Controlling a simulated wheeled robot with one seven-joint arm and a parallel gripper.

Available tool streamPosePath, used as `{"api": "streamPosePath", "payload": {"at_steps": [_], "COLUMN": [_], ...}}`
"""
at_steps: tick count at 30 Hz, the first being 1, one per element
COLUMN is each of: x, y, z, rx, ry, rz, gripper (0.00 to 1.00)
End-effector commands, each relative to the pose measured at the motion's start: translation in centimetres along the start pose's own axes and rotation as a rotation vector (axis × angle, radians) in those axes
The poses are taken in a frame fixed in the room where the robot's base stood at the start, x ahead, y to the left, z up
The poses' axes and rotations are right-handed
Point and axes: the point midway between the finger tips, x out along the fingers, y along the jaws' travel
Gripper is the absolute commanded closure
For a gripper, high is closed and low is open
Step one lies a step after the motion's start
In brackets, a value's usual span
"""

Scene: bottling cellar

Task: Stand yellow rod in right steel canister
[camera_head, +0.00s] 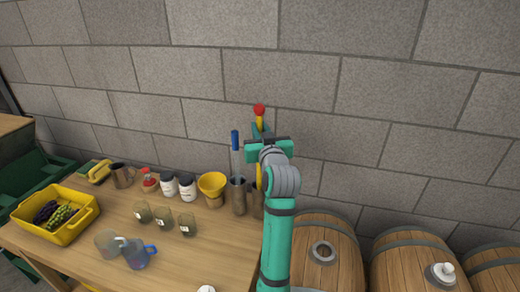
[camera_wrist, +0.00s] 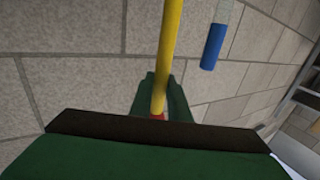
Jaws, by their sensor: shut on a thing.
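The yellow rod (camera_head: 259,177) has a red ball at its top and stands roughly upright. My gripper (camera_head: 262,137) is shut on it near the top, below the red ball. In the wrist view the yellow rod (camera_wrist: 170,48) runs from between my fingers (camera_wrist: 160,105) to the upper edge. The right steel canister (camera_head: 257,203) is partly hidden behind my arm. The rod's lower part shows at its mouth, but I cannot tell whether the tip is inside or behind the rim. The left steel canister (camera_head: 238,198) stands close beside it.
A blue-handled rod (camera_head: 235,140) stands in the left canister; its blue handle (camera_wrist: 213,47) also shows in the wrist view. A yellow funnel (camera_head: 212,185), jars, glasses and a yellow crate (camera_head: 81,228) of grapes are on the wooden table (camera_head: 200,262). The block wall is close behind.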

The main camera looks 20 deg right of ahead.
Motion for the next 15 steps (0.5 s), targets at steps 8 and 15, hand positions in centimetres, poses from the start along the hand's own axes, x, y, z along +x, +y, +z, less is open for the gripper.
{"api": "streamPosePath", "payload": {"at_steps": [8,15], "x": [0.0,0.0], "y": [0.2,0.2], "z": [2.8,5.3], "rx": [0.001,0.001], "ry": [0.001,-0.001], "rz": [0.002,0.002], "gripper": [1.0,1.0]}}
